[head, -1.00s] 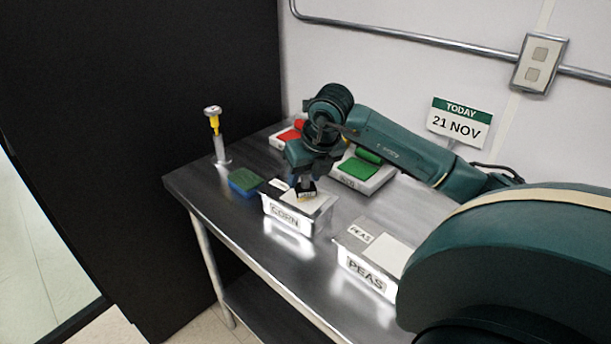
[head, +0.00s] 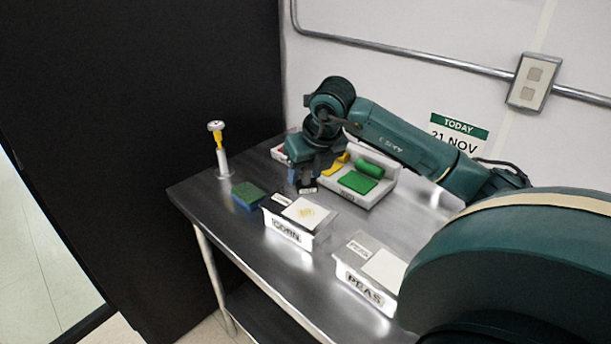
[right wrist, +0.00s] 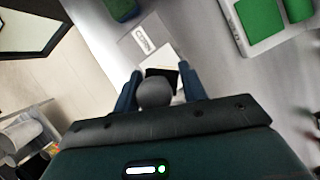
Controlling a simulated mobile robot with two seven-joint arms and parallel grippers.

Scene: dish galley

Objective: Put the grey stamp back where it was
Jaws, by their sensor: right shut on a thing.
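My right gripper (head: 303,181) is shut on the grey stamp. In the right wrist view the stamp's round grey knob (right wrist: 155,92) sits between the two blue fingers, with its black base beyond. In the head view the dark base (head: 307,188) hangs below the fingers, behind the CORN container and in front of the coloured trays. The CORN container (head: 287,232) has a white lid card (head: 305,211) with a yellowish round mark on it. Whether the stamp touches anything below is unclear. My left gripper is not in view.
A PEAS container (head: 362,287) with a blank card stands to the right. A green tray (head: 368,187), a yellow item (head: 335,167) and a partly hidden red tray stand behind. A green-topped blue pad (head: 248,195) and a yellow-and-grey post (head: 219,150) are at left. A TODAY sign hangs behind.

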